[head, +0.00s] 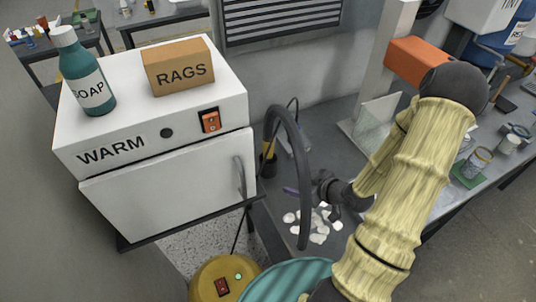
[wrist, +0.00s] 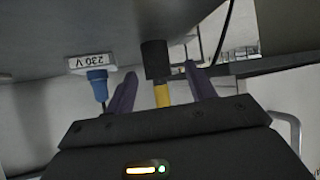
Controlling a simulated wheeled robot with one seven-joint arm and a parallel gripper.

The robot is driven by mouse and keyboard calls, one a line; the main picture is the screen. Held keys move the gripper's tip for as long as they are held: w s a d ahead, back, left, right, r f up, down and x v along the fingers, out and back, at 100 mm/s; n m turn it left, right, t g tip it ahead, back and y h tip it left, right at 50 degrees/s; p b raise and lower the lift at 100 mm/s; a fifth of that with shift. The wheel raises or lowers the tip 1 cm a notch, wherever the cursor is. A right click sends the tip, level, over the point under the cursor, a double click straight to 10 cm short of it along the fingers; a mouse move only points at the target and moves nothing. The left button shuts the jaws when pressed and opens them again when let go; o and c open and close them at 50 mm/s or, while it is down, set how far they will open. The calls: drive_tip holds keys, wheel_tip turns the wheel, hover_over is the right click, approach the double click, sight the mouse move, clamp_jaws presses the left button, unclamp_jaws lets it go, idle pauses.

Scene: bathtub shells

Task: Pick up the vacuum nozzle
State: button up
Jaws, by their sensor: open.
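The vacuum nozzle (head: 268,165) stands upright on the grey bench beside the white cabinet. It has a black end and a yellow tube, and joins a dark looping hose (head: 300,160). In the wrist view the nozzle (wrist: 157,60) shows its black block and yellow tube between my two purple fingers. My gripper (head: 292,191) is to the right of the nozzle in the head view, partly behind the hose, with a purple finger pointing left. In the wrist view my gripper (wrist: 162,86) is open, with a gap on each side of the yellow tube. Contact is not visible.
White shell-like pieces (head: 315,222) lie below my gripper. The white WARM cabinet (head: 160,120) stands left, carrying a soap bottle (head: 85,75) and a RAGS box (head: 178,66). A yellow vacuum body (head: 222,280) is below. A 230 V plug (wrist: 93,70) shows near the nozzle.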

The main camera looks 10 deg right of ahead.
sight(272, 147)
drive_tip(key=r+t+y, duration=0.1)
drive_tip(key=r+t, duration=0.2)
drive_tip(key=t, duration=0.1)
drive_tip(key=s+d+r+m+t+y, duration=0.1)
drive_tip(key=r+t, duration=0.1)
drive_tip(key=shift+d+r+y, duration=0.1)
drive_tip(key=shift+r+y, duration=0.2)
drive_tip(key=shift+r, duration=0.05)
drive_tip(key=b+x, duration=0.1)
drive_tip(key=x, duration=1)
drive_tip(key=shift+w+b, duration=0.35)
drive_tip(key=shift+b, duration=0.05)
drive_tip(key=shift+w+a, duration=0.2)
drive_tip(key=shift+a, duration=0.05)
